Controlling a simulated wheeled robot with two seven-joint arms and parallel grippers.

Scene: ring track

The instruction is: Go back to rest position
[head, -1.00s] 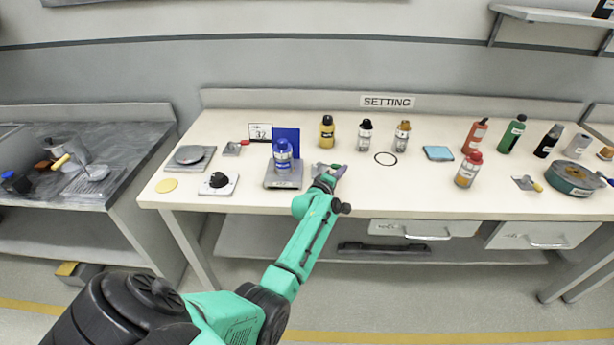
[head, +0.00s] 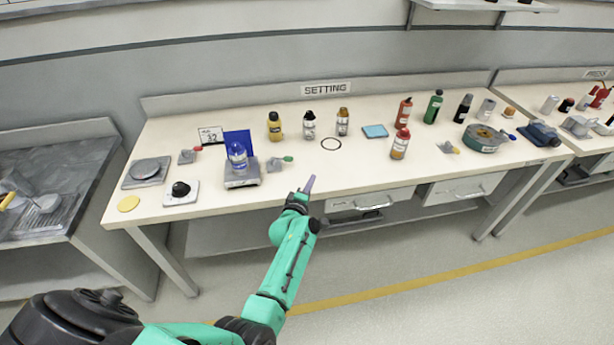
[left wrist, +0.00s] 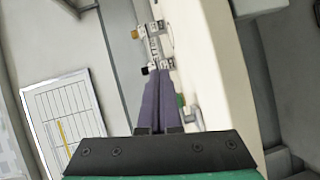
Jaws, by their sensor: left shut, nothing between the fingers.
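My left gripper (head: 308,186) is at the end of the green arm, in front of the setting bench (head: 210,201) near its front edge. Its purple fingers are shut and empty; they also show closed together in the left wrist view (left wrist: 157,100). A small grey piece with a green handle (head: 277,164) lies beside the scale, apart from the gripper. My right gripper is in neither view.
Several bottles stand along the back, among them a yellow one (head: 274,126). A black ring (head: 331,144) and a blue pad (head: 375,131) lie mid-bench. A round green tin (head: 483,140) stands at right. Drawers (head: 357,200) hang below the bench edge. The floor in front is clear.

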